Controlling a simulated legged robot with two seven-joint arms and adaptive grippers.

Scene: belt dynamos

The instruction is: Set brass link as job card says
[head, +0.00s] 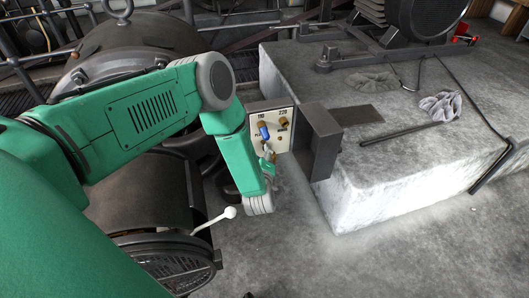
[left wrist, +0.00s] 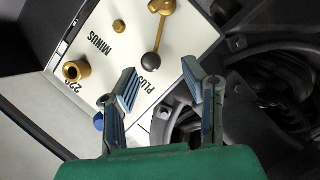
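In the left wrist view, the panel (left wrist: 185,45) is lettered MINUS and PLUS. A brass link (left wrist: 160,32) runs from a brass post to a dark round knob near PLUS. The blue part is mostly hidden behind one finger. I make out no job card.
A grey block (head: 390,175) stands right of the panel, bearing a dark rod (head: 395,134), crumpled cloths (head: 440,105) and a machine (head: 425,18). A round machine (head: 135,55) stands at left. A lever with a white ball (head: 230,212) rises below my left arm. Floor at bottom right is clear.

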